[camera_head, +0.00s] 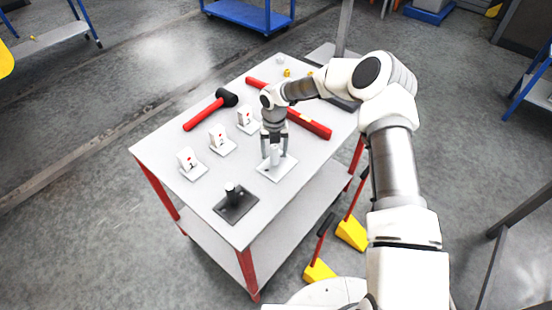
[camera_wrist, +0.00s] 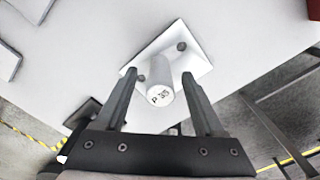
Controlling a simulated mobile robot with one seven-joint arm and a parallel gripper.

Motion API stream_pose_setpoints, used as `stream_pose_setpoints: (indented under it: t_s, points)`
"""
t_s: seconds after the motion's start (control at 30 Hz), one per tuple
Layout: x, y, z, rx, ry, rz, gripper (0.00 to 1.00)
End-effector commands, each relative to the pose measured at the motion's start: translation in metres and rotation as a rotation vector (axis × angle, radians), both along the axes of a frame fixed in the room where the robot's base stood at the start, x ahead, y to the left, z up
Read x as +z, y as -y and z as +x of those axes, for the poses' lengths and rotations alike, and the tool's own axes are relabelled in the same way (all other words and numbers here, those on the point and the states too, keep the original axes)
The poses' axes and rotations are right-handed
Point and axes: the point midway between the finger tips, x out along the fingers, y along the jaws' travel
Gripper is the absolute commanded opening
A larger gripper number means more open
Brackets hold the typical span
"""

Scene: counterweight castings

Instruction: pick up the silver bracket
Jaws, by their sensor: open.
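The silver bracket (camera_head: 288,170) looks like a pale square plate with an upright round post, standing on the worktable. In the wrist view the bracket (camera_wrist: 185,48) shows bolt heads on its plate and dark lettering on the post's end. My gripper (camera_head: 274,156) is over it, pointing down, and its fingers partly hide the post. In the wrist view my gripper (camera_wrist: 160,78) is open, with one finger on each side of the post and a gap visible on both sides. I cannot tell how far down the post the fingertips reach.
A black plate with a post (camera_head: 236,204) stands near the table's front corner. White brackets (camera_head: 222,141) stand in a row to the left. A black-headed red hammer (camera_head: 205,112) and a long red bar (camera_head: 310,124) lie behind. The worktable (camera_head: 160,148) has a bare left corner.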

Motion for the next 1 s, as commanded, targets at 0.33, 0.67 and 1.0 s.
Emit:
stream_pose_setpoints:
  t_s: [0.33,0.67,1.0]
  points:
    - [-0.012,0.0002,0.0004,-0.001,0.001,-0.001,0.71]
    - [-0.0118,0.0003,0.0003,-0.001,0.001,-0.001,0.19]
    - [-0.0116,0.0003,0.0002,-0.001,0.0,0.0,0.0]
